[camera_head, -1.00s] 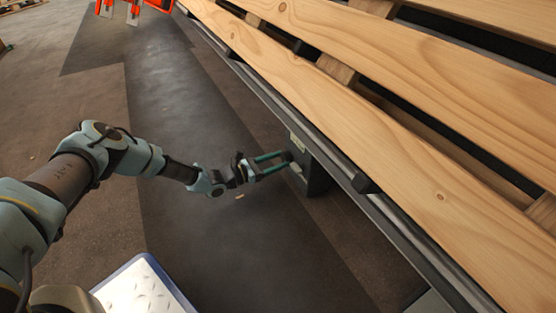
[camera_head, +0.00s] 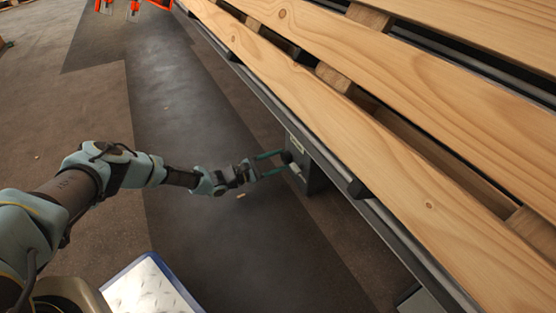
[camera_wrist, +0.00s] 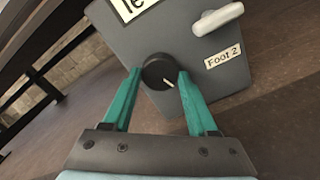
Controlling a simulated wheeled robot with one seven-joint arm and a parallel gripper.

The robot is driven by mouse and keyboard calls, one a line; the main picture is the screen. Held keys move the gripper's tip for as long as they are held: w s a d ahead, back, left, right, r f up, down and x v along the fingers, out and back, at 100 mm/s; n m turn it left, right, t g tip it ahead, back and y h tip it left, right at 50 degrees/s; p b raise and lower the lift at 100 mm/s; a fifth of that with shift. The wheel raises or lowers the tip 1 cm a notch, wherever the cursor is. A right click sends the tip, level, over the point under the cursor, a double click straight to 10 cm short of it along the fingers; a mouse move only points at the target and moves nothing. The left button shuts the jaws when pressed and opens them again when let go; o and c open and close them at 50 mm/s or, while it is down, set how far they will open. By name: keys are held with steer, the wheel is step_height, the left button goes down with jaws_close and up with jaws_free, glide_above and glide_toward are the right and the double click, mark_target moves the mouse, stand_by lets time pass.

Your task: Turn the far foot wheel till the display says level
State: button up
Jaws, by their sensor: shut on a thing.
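The foot wheel is a round black knob (camera_wrist: 160,72) with a pale pointer line, on a grey box (camera_wrist: 190,25) labelled "Foot 2". In the wrist view my gripper (camera_wrist: 158,78) has its green fingers on both sides of the knob, shut on it. The pointer line slants down and to the right. In the head view my gripper (camera_head: 284,162) reaches the grey box (camera_head: 312,172) under the conveyor edge; the knob is small and dark there.
Wooden pallet boards (camera_head: 350,130) lie on the dark conveyor frame (camera_head: 345,190) above the box. Orange objects (camera_head: 130,6) stand far back.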

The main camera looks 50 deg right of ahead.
steer(key=shift+f, duration=0.1)
stand_by(0.3)
steer(key=o, duration=1.4)
steer(key=shift+a, duration=0.1)
steer(key=shift+p+v, duration=1.9)
steer(key=shift+v, duration=3.5)
steer(key=shift+w, duration=0.1)
